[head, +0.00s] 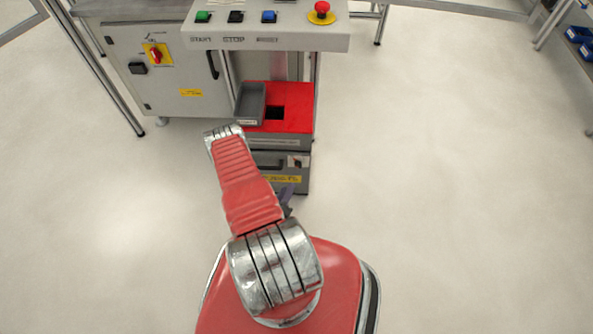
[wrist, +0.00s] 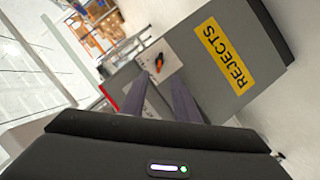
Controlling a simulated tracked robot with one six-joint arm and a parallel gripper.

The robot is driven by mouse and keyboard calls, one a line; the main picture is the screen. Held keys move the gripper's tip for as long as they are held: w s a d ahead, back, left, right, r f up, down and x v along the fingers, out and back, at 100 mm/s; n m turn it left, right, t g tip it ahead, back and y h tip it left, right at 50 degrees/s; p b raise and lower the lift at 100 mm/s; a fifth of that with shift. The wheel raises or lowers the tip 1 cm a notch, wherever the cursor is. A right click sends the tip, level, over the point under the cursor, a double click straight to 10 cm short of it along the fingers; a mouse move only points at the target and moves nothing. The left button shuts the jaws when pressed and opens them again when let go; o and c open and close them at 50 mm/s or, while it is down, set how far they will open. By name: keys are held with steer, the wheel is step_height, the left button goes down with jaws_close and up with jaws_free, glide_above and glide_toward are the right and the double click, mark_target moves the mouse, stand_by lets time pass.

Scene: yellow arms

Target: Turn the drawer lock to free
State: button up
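The drawer lock is a small orange-and-black knob (wrist: 158,63) on a pale plate (wrist: 170,50) in the wrist view. It sits on the grey drawer front (wrist: 262,35), beside the yellow REJECTS label (wrist: 226,55). In the head view the lock plate (head: 298,161) is small, at the drawer's right end. My gripper (wrist: 160,78) is open in the wrist view, its two dark fingers apart with empty space between. The knob appears just beyond the fingertips, between them; the fingers do not visibly touch it. In the head view my arm hides most of the gripper.
A red-topped unit (head: 292,115) with a grey tray (head: 250,102) stands above the drawer. A button panel (head: 265,28) overhangs it, with a red emergency stop (head: 321,13). A grey cabinet (head: 165,75) stands left. The floor to the right is clear.

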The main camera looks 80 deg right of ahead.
mark_target(298, 167)
steer(key=shift+d, duration=0.1)
steer(key=x, duration=1.3)
steer(key=shift+d+f, duration=0.15)
steer(key=shift+d, duration=0.15)
jaws_close()
